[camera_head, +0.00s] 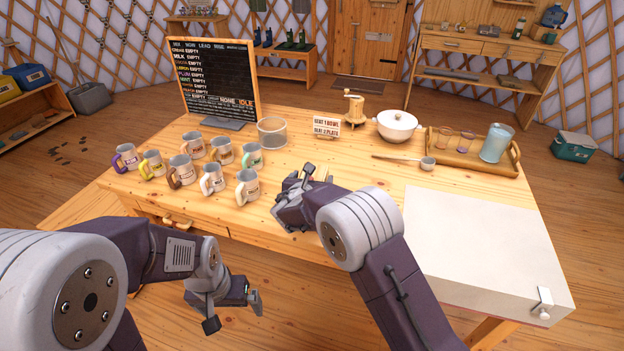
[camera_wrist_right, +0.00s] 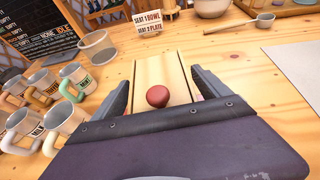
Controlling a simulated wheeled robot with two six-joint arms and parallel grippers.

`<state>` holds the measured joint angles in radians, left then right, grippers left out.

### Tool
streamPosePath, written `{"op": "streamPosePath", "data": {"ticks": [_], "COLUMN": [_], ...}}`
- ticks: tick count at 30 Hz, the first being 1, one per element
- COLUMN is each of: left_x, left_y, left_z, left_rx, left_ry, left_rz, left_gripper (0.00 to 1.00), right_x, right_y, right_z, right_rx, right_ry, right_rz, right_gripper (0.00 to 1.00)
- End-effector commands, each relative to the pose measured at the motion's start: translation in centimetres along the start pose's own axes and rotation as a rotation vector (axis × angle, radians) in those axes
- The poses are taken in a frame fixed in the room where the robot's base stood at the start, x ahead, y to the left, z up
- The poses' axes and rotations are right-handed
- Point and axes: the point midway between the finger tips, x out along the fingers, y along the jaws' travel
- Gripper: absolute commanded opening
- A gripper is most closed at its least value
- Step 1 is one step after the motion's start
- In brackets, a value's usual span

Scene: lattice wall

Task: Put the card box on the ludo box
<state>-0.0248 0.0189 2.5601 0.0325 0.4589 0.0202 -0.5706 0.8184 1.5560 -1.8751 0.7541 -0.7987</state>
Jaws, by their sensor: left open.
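I see nothing I can clearly name as the card box or the ludo box. My right gripper (camera_head: 308,180) is over the near middle of the table. In the right wrist view its two fingers (camera_wrist_right: 160,78) stand apart, with a pale wooden strip (camera_wrist_right: 160,69) and a small round red thing (camera_wrist_right: 157,96) showing between them. I cannot tell how far below the fingers these lie, and no grip shows. My left gripper (camera_head: 236,304) is open and empty, low in front of the table's near edge.
Several mugs (camera_head: 181,170) stand left on the table (camera_head: 290,226), before a chalkboard (camera_head: 213,80). A big pale slab (camera_head: 480,245) covers the right end.

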Motion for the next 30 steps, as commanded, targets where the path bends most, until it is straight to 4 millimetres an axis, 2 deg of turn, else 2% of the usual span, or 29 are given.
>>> {"op": "streamPosePath", "data": {"ticks": [12,14,24,30], "left_x": [-0.5,-0.4,-0.6,-0.8], "left_y": [0.0,0.0,0.0,0.0], "left_z": [-0.1,-0.1,-0.1,-0.1], "left_rx": [0.000,0.000,0.000,0.000], "left_ry": [0.000,0.000,0.000,0.000], "left_rz": [0.000,0.000,0.000,0.000], "left_gripper": [1.00,1.00,1.00,1.00], "right_x": [-0.6,-1.6,-9.3,-11.8], "right_y": [0.1,0.1,0.1,0.0], "right_z": [0.5,0.4,0.5,0.4], "right_rx": [-0.001,0.000,0.000,0.000], "right_ry": [0.000,-0.001,-0.001,-0.001], "right_rz": [0.001,0.002,0.004,0.002], "right_gripper": [0.92,0.92,0.92,0.92]}}
